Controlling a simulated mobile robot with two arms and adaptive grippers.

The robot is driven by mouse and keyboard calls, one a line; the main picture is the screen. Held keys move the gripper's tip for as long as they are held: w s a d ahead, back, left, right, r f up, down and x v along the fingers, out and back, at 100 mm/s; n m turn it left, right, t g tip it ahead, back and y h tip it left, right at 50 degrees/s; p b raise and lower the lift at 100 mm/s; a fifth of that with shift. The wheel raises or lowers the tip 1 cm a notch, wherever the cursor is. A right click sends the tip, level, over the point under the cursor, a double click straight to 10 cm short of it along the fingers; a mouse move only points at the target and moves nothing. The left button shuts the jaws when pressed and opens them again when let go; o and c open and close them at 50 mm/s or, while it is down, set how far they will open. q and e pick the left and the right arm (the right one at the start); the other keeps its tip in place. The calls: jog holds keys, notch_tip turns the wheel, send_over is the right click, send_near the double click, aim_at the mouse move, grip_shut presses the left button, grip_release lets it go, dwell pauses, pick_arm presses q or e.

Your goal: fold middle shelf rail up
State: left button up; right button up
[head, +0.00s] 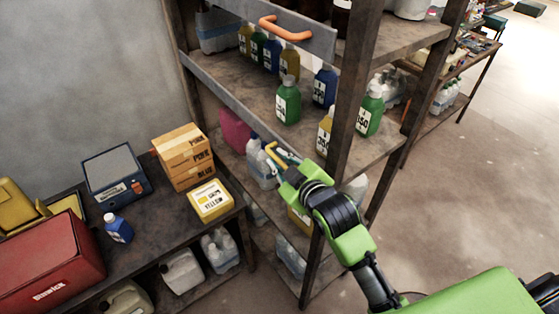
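The middle shelf rail (222,93) is a grey metal bar along the front edge of the middle shelf (241,83). It hangs low, and bottles show above it. An orange handle (270,148) shows near its right end. My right gripper (283,160) is right at this handle, in front of the rack's post. Its fingers are small and partly hidden, so I cannot tell whether they touch or grip the handle. My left gripper is not in view.
The top rail (310,38), with an orange handle (284,29), stands raised above. Green bottles (288,102) and others stand on the middle shelf. A low table at left holds a red box (45,258), cartons (183,150) and a scale (113,172).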

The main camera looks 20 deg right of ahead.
jog(key=v, duration=1.2)
jog(key=shift+f, duration=0.15)
